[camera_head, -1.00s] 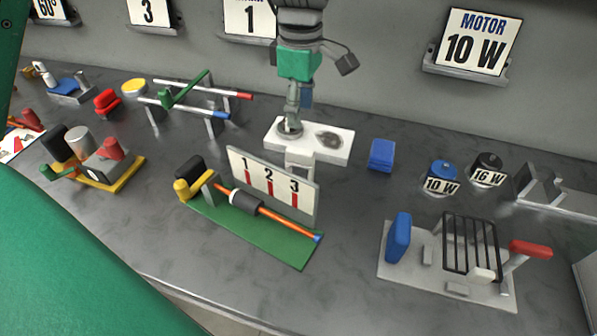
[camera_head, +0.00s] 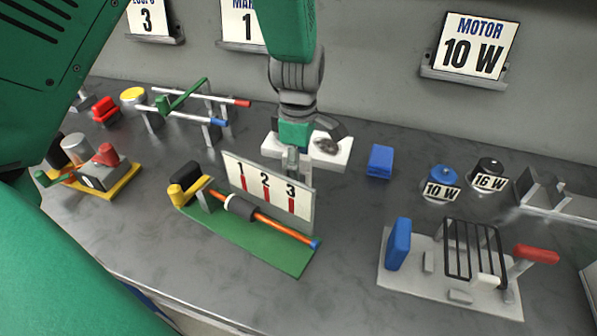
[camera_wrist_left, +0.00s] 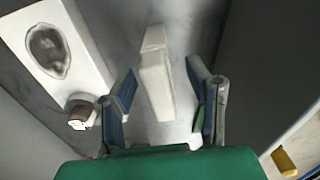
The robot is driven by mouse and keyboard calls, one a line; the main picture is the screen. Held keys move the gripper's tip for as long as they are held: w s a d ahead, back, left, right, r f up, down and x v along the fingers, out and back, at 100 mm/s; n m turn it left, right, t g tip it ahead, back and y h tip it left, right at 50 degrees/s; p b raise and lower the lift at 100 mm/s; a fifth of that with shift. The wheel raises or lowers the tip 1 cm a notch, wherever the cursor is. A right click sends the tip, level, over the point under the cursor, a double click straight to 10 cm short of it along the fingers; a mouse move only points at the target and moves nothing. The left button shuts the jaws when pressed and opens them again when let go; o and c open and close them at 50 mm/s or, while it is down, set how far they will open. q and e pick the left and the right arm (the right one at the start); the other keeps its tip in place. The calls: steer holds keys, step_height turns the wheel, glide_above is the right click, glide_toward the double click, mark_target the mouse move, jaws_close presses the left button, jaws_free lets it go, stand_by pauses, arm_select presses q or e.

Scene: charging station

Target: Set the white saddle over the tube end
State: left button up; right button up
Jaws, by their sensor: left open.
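The white saddle (camera_wrist_left: 156,80) lies between my left gripper's fingers in the wrist view, with a gap on both sides. My left gripper (camera_wrist_left: 162,82) is open around it and not closed on it. In the head view my left gripper (camera_head: 291,166) points down just behind the 1-2-3 board (camera_head: 268,193), and the saddle is hidden there. The orange tube (camera_head: 270,223) lies along the green base (camera_head: 250,246) in front of the board. It carries a dark sleeve with a pale end and has a blue tip (camera_head: 315,244). My right gripper is not in view.
The white plate (camera_head: 340,155) with a dark oval stands behind my left gripper. A blue block (camera_head: 380,161) is to its right. A fixture with a black grid (camera_head: 472,250) and red handle stands at front right. Open grey bench lies between it and the green base.

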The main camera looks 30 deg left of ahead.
arm_select(q)
steer(key=shift+d+f, duration=0.1)
steer(key=shift+f, duration=0.65)
steer(key=shift+a, duration=0.35)
steer(key=c, duration=0.4)
steer(key=shift+a, duration=0.1)
jaws_close()
steer(key=shift+d, duration=0.2)
